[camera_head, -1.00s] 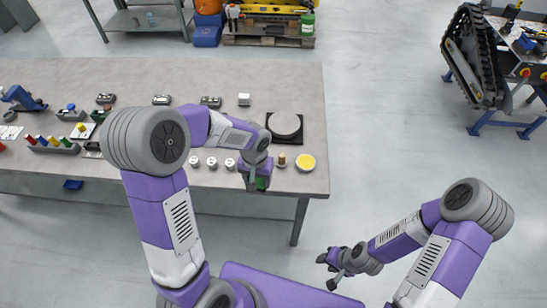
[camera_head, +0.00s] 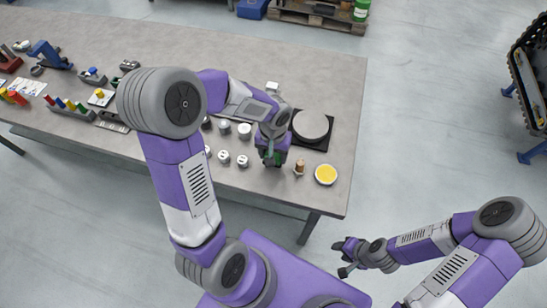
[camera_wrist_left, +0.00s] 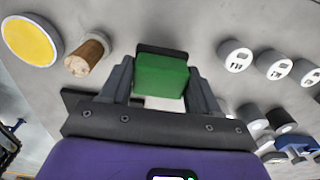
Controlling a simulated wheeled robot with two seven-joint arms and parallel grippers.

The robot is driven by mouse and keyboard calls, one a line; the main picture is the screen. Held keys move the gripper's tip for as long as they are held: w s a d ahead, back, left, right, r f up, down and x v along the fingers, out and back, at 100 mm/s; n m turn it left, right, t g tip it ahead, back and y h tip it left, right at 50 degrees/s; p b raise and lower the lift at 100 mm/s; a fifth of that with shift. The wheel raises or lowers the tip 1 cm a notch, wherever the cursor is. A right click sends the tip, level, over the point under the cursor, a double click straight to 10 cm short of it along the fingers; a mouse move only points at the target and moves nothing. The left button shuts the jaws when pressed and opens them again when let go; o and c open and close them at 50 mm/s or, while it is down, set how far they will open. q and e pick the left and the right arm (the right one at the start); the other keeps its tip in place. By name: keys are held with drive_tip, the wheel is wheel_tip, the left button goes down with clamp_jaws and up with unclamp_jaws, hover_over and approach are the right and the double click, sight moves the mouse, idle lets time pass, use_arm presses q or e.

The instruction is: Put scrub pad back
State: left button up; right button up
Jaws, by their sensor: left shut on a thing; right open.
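The scrub pad looks to be the green block (camera_wrist_left: 160,75) between my left gripper's fingers in the left wrist view. My left gripper (camera_head: 273,157) is shut on it. In the head view the green block (camera_head: 280,157) shows only partly beneath the gripper. It is over the table, between the white cylinders and a brown cork-like piece. I cannot tell whether the pad touches the table. My right gripper (camera_head: 345,258) is open and empty, off the table's front right side.
The grey table (camera_head: 230,42) holds a black square with a grey disc (camera_head: 311,124), a yellow round tin (camera_head: 326,174), the cork-like piece (camera_head: 299,168) and several white cylinders (camera_head: 242,160). Coloured items stand at the left. The table's far right is bare.

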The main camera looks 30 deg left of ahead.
use_arm(q)
drive_tip(key=shift+f, duration=1.2)
drive_tip(key=shift+f+b, duration=0.2)
drive_tip(key=shift+b, duration=0.2)
drive_tip(key=o, duration=1)
drive_tip(key=shift+r, duration=0.1)
drive_tip(key=shift+r+p, duration=0.15)
drive_tip(key=shift+p, duration=0.15)
wheel_tip(320, 180, up, 12)
drive_tip(key=p, duration=0.2)
drive_tip(key=shift+p, duration=0.3)
